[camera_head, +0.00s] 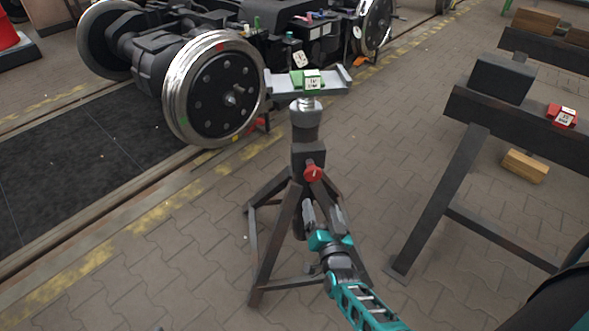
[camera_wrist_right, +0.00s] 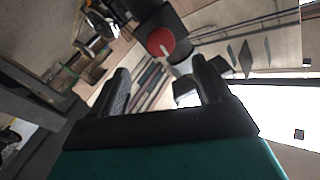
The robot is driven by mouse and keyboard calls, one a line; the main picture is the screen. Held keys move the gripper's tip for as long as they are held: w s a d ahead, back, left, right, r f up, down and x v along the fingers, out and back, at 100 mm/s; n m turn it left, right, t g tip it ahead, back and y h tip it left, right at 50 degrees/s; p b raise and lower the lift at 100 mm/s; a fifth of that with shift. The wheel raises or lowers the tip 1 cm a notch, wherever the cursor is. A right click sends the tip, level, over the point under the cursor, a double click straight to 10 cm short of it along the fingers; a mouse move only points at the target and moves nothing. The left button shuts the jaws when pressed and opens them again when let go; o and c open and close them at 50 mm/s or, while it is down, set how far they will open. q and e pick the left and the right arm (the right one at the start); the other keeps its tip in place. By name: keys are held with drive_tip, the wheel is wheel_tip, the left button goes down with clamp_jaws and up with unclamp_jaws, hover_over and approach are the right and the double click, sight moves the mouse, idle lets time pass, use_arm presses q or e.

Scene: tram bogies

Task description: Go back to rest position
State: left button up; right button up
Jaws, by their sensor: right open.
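My right gripper (camera_head: 322,214) is in front of a dark stand with splayed legs, just below the red knob (camera_head: 313,173) on the stand's column (camera_head: 308,150). Its two fingers are apart, with nothing between them. In the right wrist view the open right gripper (camera_wrist_right: 166,86) points toward the red knob (camera_wrist_right: 161,41), which is beyond the fingertips. I see no contact between gripper and knob. My left gripper is not in either view.
The stand bears a grey cradle (camera_head: 335,83) with a green and white item (camera_head: 305,79). A bogie wheel (camera_head: 222,90) stands left on a rail. A dark trestle (camera_head: 455,170) with a red item (camera_head: 562,115) is right; a wooden block (camera_head: 525,166) lies beneath. Paving between is clear.

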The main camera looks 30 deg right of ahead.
use_arm(q)
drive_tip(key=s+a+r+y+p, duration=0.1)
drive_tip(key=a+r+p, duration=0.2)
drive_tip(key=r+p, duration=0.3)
drive_tip(key=p, duration=0.4)
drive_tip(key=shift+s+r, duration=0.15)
use_arm(e)
drive_tip(key=s+a+r+n+g+y, duration=0.3)
drive_tip(key=s+a+r+n, duration=0.2)
drive_tip(key=s, duration=0.3)
drive_tip(key=s+a+r+n+g+y, duration=0.3)
drive_tip(key=s+a+r+n, duration=0.3)
drive_tip(key=s, duration=0.3)
drive_tip(key=shift+r+y, duration=0.7)
drive_tip(key=shift+r, duration=0.1)
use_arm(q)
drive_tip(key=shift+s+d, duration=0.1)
use_arm(e)
drive_tip(key=shift+a, duration=0.1)
